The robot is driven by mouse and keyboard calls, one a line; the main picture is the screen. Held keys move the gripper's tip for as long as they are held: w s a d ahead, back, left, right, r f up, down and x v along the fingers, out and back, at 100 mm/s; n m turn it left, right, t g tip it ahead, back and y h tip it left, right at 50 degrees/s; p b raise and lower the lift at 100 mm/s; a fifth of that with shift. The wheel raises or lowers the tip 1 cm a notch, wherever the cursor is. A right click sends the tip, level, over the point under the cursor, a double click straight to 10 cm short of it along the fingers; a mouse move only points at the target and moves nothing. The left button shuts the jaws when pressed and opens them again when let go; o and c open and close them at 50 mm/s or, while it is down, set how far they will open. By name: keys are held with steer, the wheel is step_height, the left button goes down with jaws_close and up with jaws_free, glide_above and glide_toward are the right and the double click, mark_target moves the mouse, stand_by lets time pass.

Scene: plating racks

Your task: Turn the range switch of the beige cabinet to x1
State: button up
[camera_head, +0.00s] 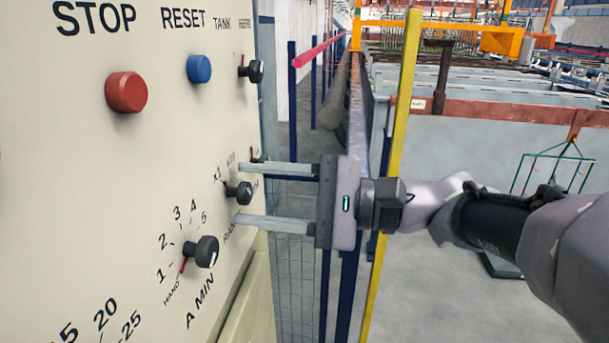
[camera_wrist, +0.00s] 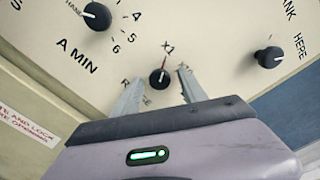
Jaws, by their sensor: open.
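The range switch (camera_head: 238,192) is a small black knob with a red pointer on the beige cabinet (camera_head: 60,200). It also shows in the wrist view (camera_wrist: 159,77), where its red pointer aims up toward the label X1. A second label beside it is partly covered by a finger. My gripper (camera_head: 240,194) is open, with one finger above and one below the switch in the head view. In the wrist view the fingers (camera_wrist: 160,80) lie left and right of the knob, apart from it. Whether the tips touch the panel is unclear.
A larger A MIN knob (camera_head: 203,251) sits to the lower left. A tank switch (camera_head: 251,71), a blue RESET button (camera_head: 199,69) and a red STOP button (camera_head: 126,92) are above. A yellow post (camera_head: 396,150) stands behind my wrist.

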steer(key=s+d+p, duration=0.1)
steer(key=d+p, duration=0.1)
steer(key=d, duration=1.5)
steer(key=shift+s+p, duration=0.15)
steer(key=shift+p, duration=0.25)
steer(key=shift+d, duration=0.1)
